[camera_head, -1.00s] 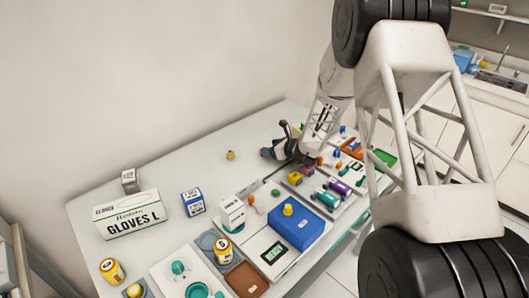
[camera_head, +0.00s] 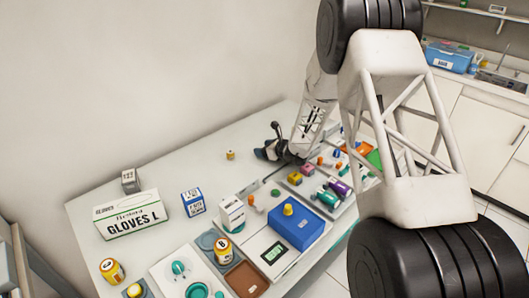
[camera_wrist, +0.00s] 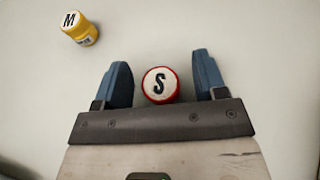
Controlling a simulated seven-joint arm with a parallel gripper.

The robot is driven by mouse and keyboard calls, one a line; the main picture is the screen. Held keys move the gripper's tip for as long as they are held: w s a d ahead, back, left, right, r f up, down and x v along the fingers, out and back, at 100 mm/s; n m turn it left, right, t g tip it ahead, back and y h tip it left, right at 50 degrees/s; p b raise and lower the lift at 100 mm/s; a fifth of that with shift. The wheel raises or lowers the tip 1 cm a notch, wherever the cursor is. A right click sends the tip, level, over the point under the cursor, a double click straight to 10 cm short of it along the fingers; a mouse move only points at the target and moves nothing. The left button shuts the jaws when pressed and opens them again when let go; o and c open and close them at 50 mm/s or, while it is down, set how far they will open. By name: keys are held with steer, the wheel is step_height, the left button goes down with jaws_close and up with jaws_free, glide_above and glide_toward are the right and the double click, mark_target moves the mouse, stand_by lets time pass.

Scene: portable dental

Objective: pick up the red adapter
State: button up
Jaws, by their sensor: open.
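The red adapter (camera_wrist: 158,85) shows in the wrist view as a short round piece with a red rim and a white top marked "S". It stands on the pale table top between the two blue fingers of my gripper (camera_wrist: 165,84). The fingers are open, with a gap on each side of it; the left gap looks narrower than the right. In the head view my gripper (camera_head: 268,148) is at the far part of the table, and the red adapter is hidden there.
A yellow piece marked "M" (camera_wrist: 79,28) stands at the upper left of the wrist view; a small yellow piece (camera_head: 230,155) also shows in the head view. Trays with coloured parts, a blue box (camera_head: 297,226) and a glove box (camera_head: 130,215) are nearer. Table left of my gripper is mostly clear.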

steer(key=shift+x, duration=0.75)
steer(key=c, duration=1)
steer(key=shift+r, duration=0.1)
steer(key=shift+r, duration=4.95)
